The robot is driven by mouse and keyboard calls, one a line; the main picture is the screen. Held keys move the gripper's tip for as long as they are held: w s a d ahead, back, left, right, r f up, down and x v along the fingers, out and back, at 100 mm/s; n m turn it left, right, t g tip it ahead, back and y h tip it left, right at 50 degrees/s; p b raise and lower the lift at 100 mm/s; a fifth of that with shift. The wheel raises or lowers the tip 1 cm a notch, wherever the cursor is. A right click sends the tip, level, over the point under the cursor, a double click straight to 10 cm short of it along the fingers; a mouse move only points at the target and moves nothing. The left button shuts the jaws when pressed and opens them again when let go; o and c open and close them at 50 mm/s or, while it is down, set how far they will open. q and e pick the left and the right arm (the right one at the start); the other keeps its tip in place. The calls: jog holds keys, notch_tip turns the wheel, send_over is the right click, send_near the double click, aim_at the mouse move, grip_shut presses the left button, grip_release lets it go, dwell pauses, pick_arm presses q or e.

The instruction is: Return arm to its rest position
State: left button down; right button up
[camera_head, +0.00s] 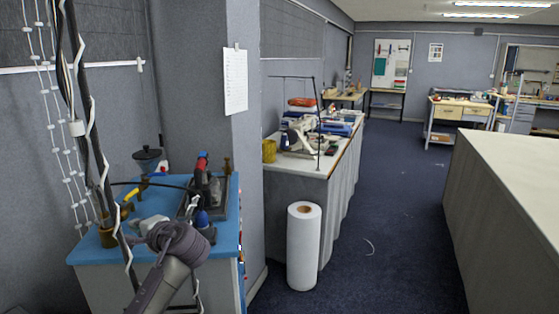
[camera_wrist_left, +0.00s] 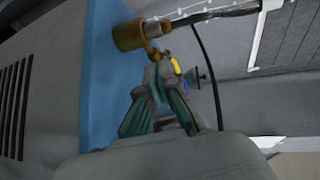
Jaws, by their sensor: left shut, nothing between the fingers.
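My left arm (camera_head: 165,278) rises from the bottom of the head view, in front of the blue-topped bench (camera_head: 90,251). My left gripper (camera_head: 140,221) shows small and partly hidden beyond the wrist, in front of the bench top in the picture. In the left wrist view the fingers of the left gripper (camera_wrist_left: 157,68) come together and hold nothing. The blue bench top (camera_wrist_left: 98,75) lies beside them in that view. I cannot tell the exact gap between gripper and bench. My right gripper is not in view.
Tools (camera_head: 207,187) crowd the bench. A white roll (camera_head: 303,245) stands on the floor. A long table (camera_head: 510,180) is at right.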

pick_arm(q)
jog(key=s+d+f+n+g+h, duration=0.1)
jog(key=s+d+f+h, duration=0.3)
jog(key=s+f, duration=0.65)
jog(key=s+d+f+g+h, duration=0.1)
jog(key=s+d+f+h, duration=0.25)
jog(key=s+f, duration=0.65)
jog(key=s+d+f+n+g+h, duration=0.1)
jog(key=s+d+f+h, duration=0.15)
jog(key=s, duration=0.45)
jog(key=s+d+f+n+g+h, duration=0.1)
jog(key=s+d+f+n, duration=0.15)
jog(key=s, duration=0.45)
jog(key=s+d+f+n+g+h, duration=0.1)
jog(key=s+f+g+h, duration=0.15)
jog(key=s, duration=0.55)
notch_tip(320, 180, down, 27)
jog(key=s, duration=0.2)
jog(key=s+a+f+g, duration=0.1)
jog(key=s+a+f, duration=0.1)
jog(key=s+f, duration=1.3)
jog(key=shift+s+a+f+m+g+y, duration=0.15)
jog(key=shift+s+a+m+g+y, duration=0.2)
jog(key=shift+s+m, duration=0.15)
